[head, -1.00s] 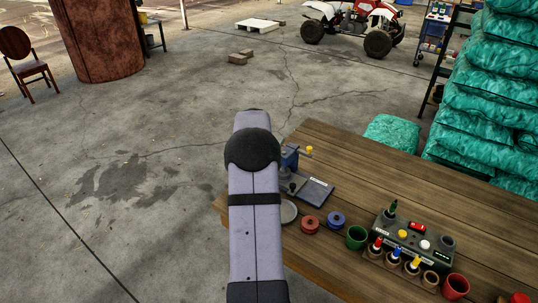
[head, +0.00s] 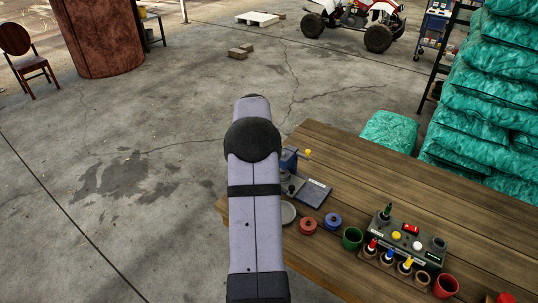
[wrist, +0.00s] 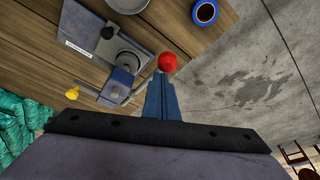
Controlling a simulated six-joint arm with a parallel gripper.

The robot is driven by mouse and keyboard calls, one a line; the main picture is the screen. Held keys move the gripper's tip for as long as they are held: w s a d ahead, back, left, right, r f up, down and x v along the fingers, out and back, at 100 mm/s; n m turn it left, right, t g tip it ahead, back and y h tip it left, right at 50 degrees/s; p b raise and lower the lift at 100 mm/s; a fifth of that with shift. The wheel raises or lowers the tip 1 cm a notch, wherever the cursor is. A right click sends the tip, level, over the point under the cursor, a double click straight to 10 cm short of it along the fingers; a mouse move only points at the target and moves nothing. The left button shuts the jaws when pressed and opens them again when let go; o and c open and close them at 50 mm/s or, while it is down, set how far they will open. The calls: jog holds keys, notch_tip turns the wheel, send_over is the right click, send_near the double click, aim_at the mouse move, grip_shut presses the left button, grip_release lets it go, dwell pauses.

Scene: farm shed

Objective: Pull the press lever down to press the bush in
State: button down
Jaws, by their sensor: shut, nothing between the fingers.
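The bench press stands on the wooden table, with a blue body (head: 289,158) partly hidden by my arm in the head view. Its body (wrist: 121,82) and labelled dark base plate (wrist: 84,31) show in the wrist view. A thin metal lever (wrist: 136,91) runs from the body towards a red ball knob (wrist: 167,62). My gripper (wrist: 161,78) is shut and empty, its blue fingertips right by the knob; contact cannot be told. A yellow knob (wrist: 72,94) sits on the press's other side. The bush cannot be made out. The gripper is hidden in the head view.
A black box (head: 408,240) with coloured knobs stands further right. Green sacks (head: 480,120) are stacked behind. The table's middle is clear.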

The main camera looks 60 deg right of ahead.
jog(key=shift+r+p, duration=2.05)
jog(key=shift+r, duration=0.9)
jog(key=shift+a, duration=0.1)
jog(key=w+a+f+n+y+b, duration=0.1)
jog(key=a+n, duration=0.2)
jog(key=a, duration=1.1)
jog(key=w+a+f+n+y+b, duration=0.1)
jog(key=w+a+n+b, duration=0.15)
jog(key=a, duration=1.05)
jog(key=s+a+f+n+g+b, duration=0.1)
jog(key=s+a+f+n, duration=0.1)
jog(key=s+a, duration=0.6)
jog(key=s+a+f+n+y, duration=0.1)
jog(key=s+a+f+n, duration=0.2)
jog(key=s+a, duration=0.6)
jog(key=shift+s+a+f+n+g+b, duration=0.2)
jog(key=shift+a+f+n+g+b, duration=0.15)
jog(key=shift+a+n, duration=0.7)
